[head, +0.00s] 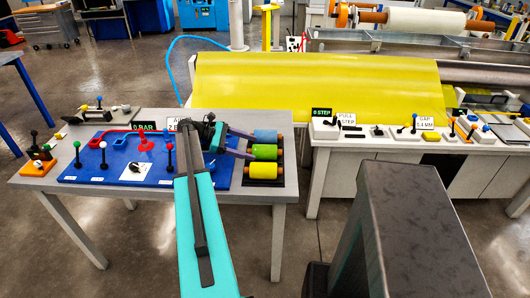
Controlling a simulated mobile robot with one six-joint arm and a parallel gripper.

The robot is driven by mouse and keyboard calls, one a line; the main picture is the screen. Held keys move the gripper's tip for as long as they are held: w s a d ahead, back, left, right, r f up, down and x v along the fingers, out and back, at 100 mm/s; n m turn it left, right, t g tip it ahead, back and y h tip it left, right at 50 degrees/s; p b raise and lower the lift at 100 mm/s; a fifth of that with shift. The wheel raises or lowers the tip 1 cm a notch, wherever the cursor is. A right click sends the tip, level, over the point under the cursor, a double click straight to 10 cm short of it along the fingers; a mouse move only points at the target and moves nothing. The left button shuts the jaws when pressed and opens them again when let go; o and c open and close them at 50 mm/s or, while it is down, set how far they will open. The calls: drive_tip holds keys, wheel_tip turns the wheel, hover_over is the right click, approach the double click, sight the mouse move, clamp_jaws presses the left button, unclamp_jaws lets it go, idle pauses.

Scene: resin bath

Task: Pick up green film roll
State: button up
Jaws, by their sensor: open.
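The green film roll (265,152) lies on its side in a dark holder (279,181) at the right end of the near-left table. It is the middle one of three rolls, with a blue roll (265,135) behind it and a yellow roll (263,171) in front. My gripper (250,146) is open at the left end of the green roll. Its two purple-grey fingers point right, one toward the gap by the blue roll and one by the green roll's left end. I cannot tell whether either finger touches a roll.
The grey table (244,192) carries a blue board (110,175) with several knobbed levers and a red valve handle (146,142), left of my arm. A white bench (345,138) with signs and small parts stands at right. A large yellow sheet (315,80) hangs behind.

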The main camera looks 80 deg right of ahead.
sight(261, 150)
drive_tip(key=shift+s, duration=0.2)
drive_tip(key=shift+p+x, duration=0.9)
drive_tip(key=shift+x, duration=1.65)
drive_tip(key=shift+w+f, duration=0.1)
drive_tip(key=shift+f, duration=0.05)
drive_tip(key=c, duration=1.8)
drive_tip(key=shift+o, duration=0.2)
drive_tip(key=shift+r+b, duration=0.95)
drive_tip(key=shift+r, duration=4.15)
